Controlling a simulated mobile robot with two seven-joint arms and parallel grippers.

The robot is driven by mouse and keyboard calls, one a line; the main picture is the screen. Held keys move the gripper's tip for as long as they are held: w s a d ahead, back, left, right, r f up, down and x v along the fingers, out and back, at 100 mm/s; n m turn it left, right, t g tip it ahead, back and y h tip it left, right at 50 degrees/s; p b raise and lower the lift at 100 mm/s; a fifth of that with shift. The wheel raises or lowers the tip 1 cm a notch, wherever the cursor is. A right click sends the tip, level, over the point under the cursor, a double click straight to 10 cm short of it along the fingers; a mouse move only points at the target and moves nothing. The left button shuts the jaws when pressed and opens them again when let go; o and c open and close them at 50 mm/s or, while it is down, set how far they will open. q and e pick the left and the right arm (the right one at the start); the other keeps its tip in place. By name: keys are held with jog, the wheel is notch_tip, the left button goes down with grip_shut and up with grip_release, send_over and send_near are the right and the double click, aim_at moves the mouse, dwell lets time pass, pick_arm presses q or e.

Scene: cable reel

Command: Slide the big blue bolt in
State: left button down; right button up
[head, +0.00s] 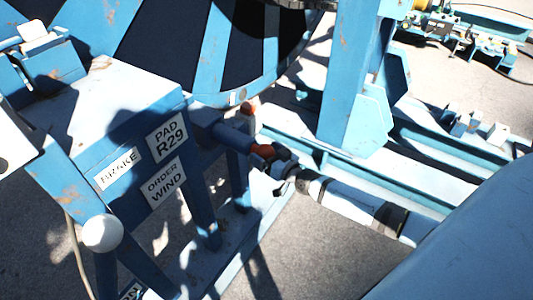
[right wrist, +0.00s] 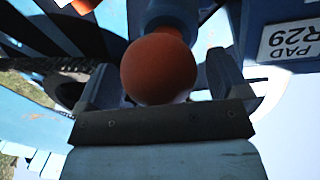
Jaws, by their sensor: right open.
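The big blue bolt (head: 232,138) is a thick blue rod that sticks out of the side of the blue housing. Its outer end carries a round orange-red knob (head: 264,151). My right gripper (head: 277,160) is at this knob, coming from the lower right. In the right wrist view the knob (right wrist: 158,68) sits between the two open fingers, one on each side, with the blue rod behind it. I cannot tell whether either finger touches it. The knob's lower edge is hidden behind the gripper's dark front edge. My left gripper is not in view.
The blue housing (head: 120,115) bears labels such as BRAKE and PAD R29. A white ball knob (head: 101,233) stands at its lower left. A second orange-red knob (head: 248,108) is just behind the bolt. Blue posts and floor beams surround my arm; grey floor (head: 320,255) is open in front.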

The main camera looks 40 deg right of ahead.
aim_at(238, 140)
jog(key=c, duration=1.2)
jog(key=w+a, duration=0.1)
jog(key=w, duration=0.2)
jog(key=w+a+b, duration=0.1)
jog(key=w, duration=0.2)
jog(key=w+a, duration=0.2)
jog(key=w, duration=0.2)
jog(key=shift+a+b, duration=0.1)
jog(key=shift+b, duration=0.25)
jog(key=shift+c, duration=0.2)
jog(key=shift+r, duration=0.1)
jog(key=o, duration=0.9)
jog(key=shift+c, duration=0.2)
jog(key=o, duration=0.4)
jog(key=shift+w, duration=0.1)
